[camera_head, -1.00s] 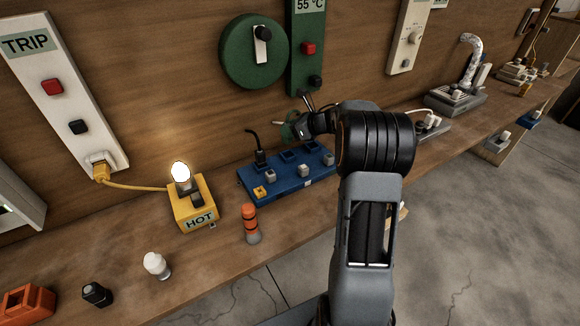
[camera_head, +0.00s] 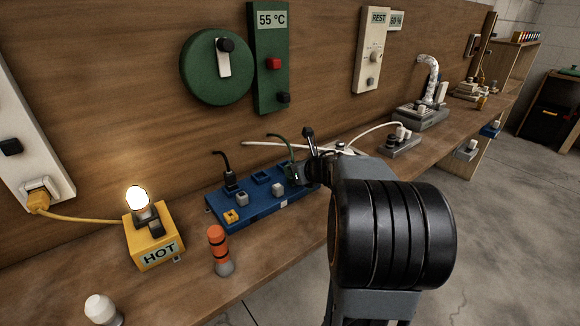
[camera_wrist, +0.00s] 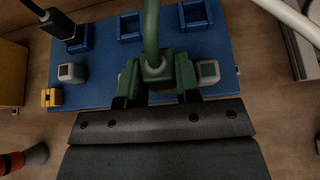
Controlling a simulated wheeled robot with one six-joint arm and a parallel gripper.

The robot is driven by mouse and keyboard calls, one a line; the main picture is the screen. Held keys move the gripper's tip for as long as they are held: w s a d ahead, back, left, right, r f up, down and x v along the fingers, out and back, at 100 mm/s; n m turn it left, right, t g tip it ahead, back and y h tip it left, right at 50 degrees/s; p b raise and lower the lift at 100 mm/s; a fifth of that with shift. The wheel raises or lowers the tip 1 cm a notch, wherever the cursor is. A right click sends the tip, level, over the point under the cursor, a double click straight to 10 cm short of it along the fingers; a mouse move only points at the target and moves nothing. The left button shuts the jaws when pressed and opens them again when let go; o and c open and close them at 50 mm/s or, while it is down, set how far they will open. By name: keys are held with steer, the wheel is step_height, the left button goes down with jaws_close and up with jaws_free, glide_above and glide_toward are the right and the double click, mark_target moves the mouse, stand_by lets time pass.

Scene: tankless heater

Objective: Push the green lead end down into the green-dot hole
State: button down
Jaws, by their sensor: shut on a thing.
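The green lead (camera_head: 287,152) rises from my gripper (camera_head: 303,173), over the right end of the blue block (camera_head: 262,207). In the wrist view, my gripper (camera_wrist: 156,92) is shut on the green lead end (camera_wrist: 155,68), with its green cable (camera_wrist: 151,28) running up the picture. The lead end is over or at the blue block (camera_wrist: 105,93); I cannot tell whether it is in a hole. Square sockets (camera_wrist: 130,27) show along the block's back.
A black plug (camera_head: 230,180) stands in the block's back left socket. Light grey knobs (camera_head: 242,198) and a small yellow piece (camera_head: 232,215) sit along its front. A white cable (camera_head: 290,146) runs behind.

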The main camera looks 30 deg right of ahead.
steer(key=shift+w, duration=0.1)
stand_by(0.3)
steer(key=shift+w+d+p, duration=0.45)
steer(key=shift+w+d, duration=0.25)
steer(key=shift+w, duration=1.15)
steer(key=shift+w+d+p, duration=0.45)
steer(key=shift+w+d, duration=0.2)
steer(key=shift+w, duration=1.2)
steer(key=shift+w+d+p, duration=0.45)
steer(key=shift+w+d, duration=0.25)
steer(key=shift+w, duration=1.15)
steer(key=shift+f+b, duration=1.3)
steer(key=c, duration=0.8)
jaws_free()
steer(key=shift+o, duration=0.2)
steer(key=shift+s+r, duration=0.1)
steer(key=v, duration=1.3)
steer(key=shift+s+r+p, duration=0.2)
steer(key=shift+p, duration=0.25)
